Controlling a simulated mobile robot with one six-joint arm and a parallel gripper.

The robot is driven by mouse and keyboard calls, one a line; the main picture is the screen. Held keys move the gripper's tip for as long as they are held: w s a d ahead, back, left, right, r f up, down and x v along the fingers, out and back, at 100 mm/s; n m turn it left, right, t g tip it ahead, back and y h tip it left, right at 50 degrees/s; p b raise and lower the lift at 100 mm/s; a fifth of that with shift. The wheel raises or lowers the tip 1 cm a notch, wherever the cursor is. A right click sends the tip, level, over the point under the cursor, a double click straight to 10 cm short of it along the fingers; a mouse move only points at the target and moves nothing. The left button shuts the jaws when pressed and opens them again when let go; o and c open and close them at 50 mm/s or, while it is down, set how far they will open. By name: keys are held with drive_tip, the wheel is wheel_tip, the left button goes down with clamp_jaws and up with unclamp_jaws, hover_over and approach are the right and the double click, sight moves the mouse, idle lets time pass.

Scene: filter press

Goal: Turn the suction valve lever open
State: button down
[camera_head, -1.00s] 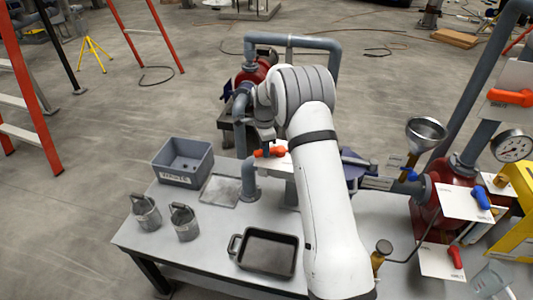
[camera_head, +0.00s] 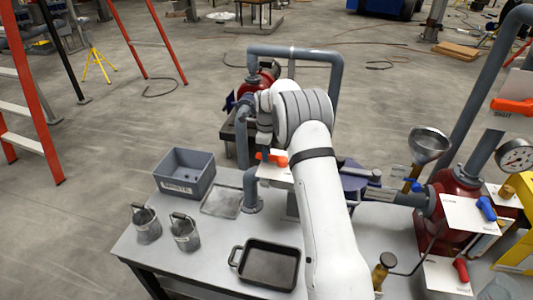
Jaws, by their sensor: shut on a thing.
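The orange lever (camera_head: 281,161), which I take for the suction valve lever, sits by a white plate above the grey pipe at the back edge of the bench. My gripper (camera_head: 264,154) points down at the left part of this lever and is shut on it. The fingertips are small and partly hidden by my wrist and arm. The grey pipe (camera_head: 251,190) stands on a round flange on the bench, just below the lever. My white arm hides part of the plate and the pipework behind it.
A grey bin (camera_head: 186,189), two metal cups (camera_head: 146,224) (camera_head: 184,233) and a black tray (camera_head: 268,266) stand on the bench. At right are another orange lever (camera_head: 513,105), a gauge (camera_head: 516,155), a funnel (camera_head: 429,144), and blue (camera_head: 486,207) and red (camera_head: 461,269) levers.

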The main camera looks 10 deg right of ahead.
drive_tip(key=shift+w+a+r, duration=0.2)
drive_tip(key=shift+w+r, duration=0.1)
drive_tip(key=shift+r, duration=0.05)
drive_tip(key=c, duration=1.4)
unclamp_jaws()
drive_tip(key=shift+f, duration=0.15)
drive_tip(key=shift+c, duration=0.2)
drive_tip(key=shift+o, duration=1.2)
drive_tip(key=shift+d+f, duration=0.1)
wheel_tip(320, 180, up, 7)
drive_tip(key=shift+r+b, duration=0.1)
drive_tip(key=shift+b, duration=0.35)
drive_tip(key=shift+r, duration=0.3)
drive_tip(key=shift+s, duration=0.1)
